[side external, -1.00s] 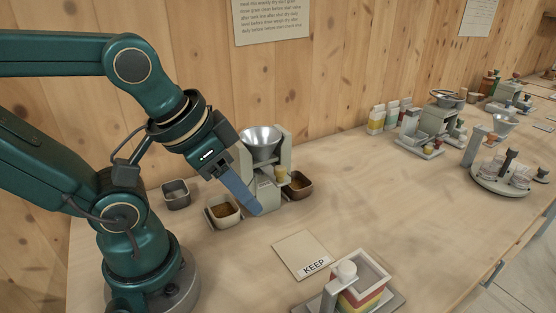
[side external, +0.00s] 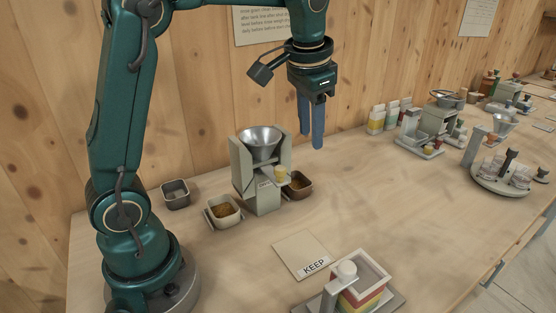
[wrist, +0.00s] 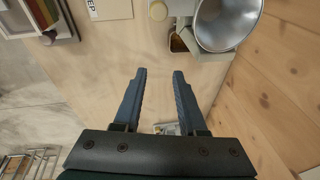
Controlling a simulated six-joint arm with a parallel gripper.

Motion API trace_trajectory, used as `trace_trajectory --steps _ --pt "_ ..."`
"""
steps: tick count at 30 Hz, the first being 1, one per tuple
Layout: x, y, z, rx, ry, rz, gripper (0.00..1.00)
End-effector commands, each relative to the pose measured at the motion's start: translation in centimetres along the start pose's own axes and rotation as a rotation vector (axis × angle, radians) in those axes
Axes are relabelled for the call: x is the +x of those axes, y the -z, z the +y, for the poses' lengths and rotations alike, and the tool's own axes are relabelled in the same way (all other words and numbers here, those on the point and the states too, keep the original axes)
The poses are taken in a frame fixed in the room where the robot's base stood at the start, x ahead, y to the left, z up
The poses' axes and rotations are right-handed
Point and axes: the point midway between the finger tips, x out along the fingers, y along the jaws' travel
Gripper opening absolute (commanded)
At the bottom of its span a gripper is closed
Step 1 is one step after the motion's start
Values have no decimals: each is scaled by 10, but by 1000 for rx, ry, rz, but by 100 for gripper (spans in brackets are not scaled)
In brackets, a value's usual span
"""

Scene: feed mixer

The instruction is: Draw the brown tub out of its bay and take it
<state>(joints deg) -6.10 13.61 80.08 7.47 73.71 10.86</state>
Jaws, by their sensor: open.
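The brown tub (side external: 298,186) sits at the right side of the feed mixer (side external: 264,190), with brown feed in it. Its inner side is partly hidden by the mixer. In the wrist view the tub (wrist: 179,43) shows at the top, beside the steel bowl (wrist: 226,20). My gripper (side external: 311,140) is open and empty, fingers pointing down, high above the table and above and right of the mixer in the side view. In the wrist view its fingers (wrist: 157,74) are apart with bare table between them.
A pale tub of feed (side external: 223,211) sits at the mixer's left, and a grey tub (side external: 176,194) stands farther left. A KEEP card (side external: 301,254) lies in front. A layered box (side external: 360,285) stands at the near edge.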

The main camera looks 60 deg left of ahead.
Motion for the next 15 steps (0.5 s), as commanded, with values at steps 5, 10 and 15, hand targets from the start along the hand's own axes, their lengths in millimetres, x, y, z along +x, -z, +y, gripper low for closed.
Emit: trace_trajectory --steps 5,10,15 --pt "40 17 -13 0 3 -91 41" --pt "80 24 -21 -6 -2 -169 41" --pt "115 20 -24 -15 -12 -235 41"
